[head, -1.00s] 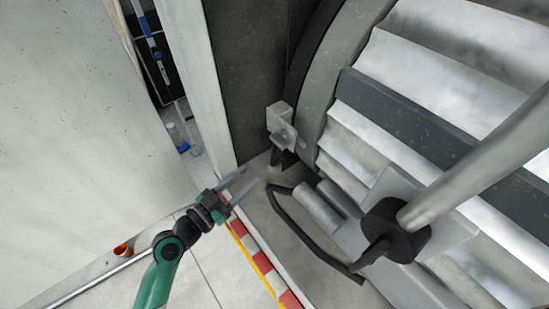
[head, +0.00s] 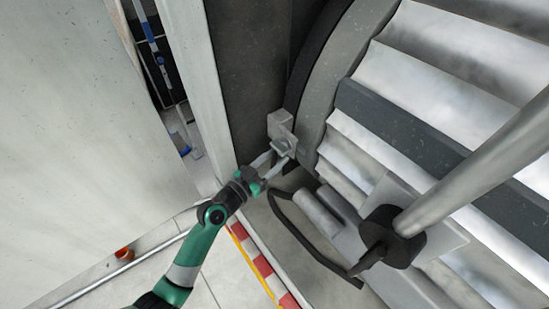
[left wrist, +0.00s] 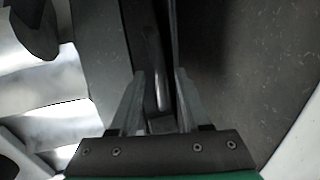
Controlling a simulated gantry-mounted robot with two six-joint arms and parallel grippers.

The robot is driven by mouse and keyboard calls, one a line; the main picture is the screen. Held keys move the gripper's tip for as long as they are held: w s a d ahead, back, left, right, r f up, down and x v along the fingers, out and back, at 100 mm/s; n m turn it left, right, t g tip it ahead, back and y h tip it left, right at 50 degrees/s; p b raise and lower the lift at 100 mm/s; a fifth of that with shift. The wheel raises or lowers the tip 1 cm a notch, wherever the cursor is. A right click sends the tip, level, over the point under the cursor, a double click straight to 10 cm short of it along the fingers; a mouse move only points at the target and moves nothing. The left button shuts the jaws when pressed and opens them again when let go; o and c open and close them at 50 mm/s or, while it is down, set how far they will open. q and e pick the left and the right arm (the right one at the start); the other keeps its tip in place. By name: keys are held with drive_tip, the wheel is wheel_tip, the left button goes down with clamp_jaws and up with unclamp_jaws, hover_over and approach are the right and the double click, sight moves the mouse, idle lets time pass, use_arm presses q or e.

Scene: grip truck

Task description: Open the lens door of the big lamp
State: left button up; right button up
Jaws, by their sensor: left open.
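The big lamp fills the right of the head view, with a ribbed silvery body (head: 390,100) and a grey round rim (head: 328,80). A small grey latch-like bracket (head: 281,126) sits on the rim's lower left edge. My left gripper (head: 279,157) is open, its fingertips at the lower side of this bracket. In the left wrist view my left gripper (left wrist: 161,74) has its fingers on either side of a narrow pale upright piece (left wrist: 158,70). I cannot tell whether they touch it. The lens face is hidden. My right gripper is not in view.
A thick grey bar (head: 480,165) with a dark knob (head: 392,236) crosses the right side. A black bent handle or cable (head: 305,240) lies below the bracket. A pale wall panel (head: 90,120) stands left. A red-and-white striped edge (head: 262,265) runs along the floor.

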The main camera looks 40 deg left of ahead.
use_arm(q)
drive_tip(key=shift+c, duration=0.2)
clamp_jaws()
idle(1.1)
